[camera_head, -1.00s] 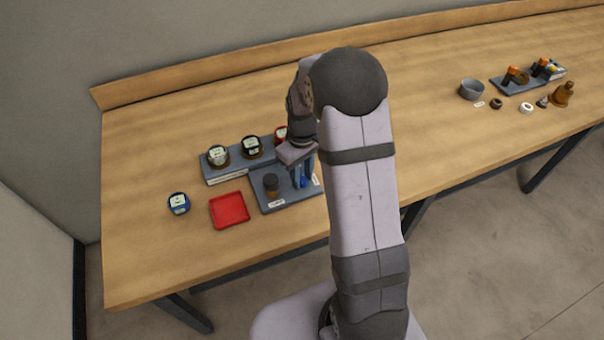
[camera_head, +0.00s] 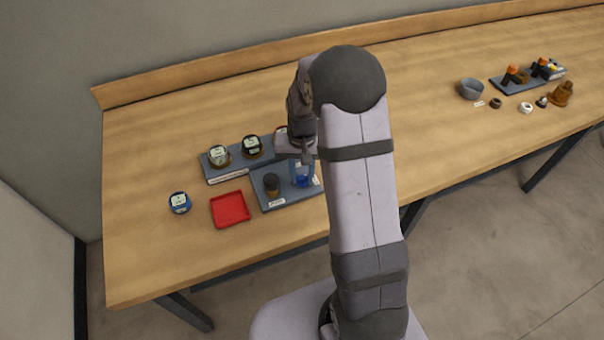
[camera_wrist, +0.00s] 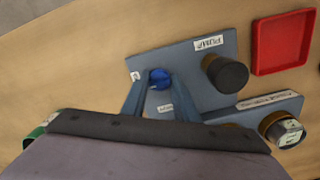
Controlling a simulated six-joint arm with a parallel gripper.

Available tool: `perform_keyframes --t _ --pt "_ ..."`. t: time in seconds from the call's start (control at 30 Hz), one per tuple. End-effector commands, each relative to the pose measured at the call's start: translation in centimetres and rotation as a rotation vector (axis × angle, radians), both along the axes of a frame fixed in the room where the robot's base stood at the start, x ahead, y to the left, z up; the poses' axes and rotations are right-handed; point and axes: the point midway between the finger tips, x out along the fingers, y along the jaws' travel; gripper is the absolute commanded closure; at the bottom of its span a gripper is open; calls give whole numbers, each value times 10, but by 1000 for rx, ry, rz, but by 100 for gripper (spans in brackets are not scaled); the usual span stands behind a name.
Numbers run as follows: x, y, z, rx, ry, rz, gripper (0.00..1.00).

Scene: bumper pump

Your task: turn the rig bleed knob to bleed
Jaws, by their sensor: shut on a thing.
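The blue knob (camera_wrist: 160,78) sits on a grey base plate (camera_wrist: 190,70) in the wrist view, with small white labels near it. In the head view the knob (camera_head: 302,181) shows low between my fingers. My gripper (camera_wrist: 158,86) points down at the plate with its two fingers at the knob's sides, shut on it. A dark cylinder with a brown lower part (camera_head: 272,185) stands on the same plate to the left in the head view. The knob's pointer and the small label wording cannot be read.
A red tray (camera_head: 230,210) lies left of the plate. A grey rack (camera_head: 233,168) with round gauge-like jars stands behind it. Other parts lie at far right; the middle table is clear.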

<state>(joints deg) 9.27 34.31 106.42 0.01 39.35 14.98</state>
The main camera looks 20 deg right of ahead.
Motion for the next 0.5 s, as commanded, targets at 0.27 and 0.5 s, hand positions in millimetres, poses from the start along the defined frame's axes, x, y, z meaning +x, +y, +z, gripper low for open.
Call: perform_keyframes --t 0.27,0.5 --pt "2 -1 2 -1 -7 -40 96" --pt "3 -1 2 -2 -8 -42 96"
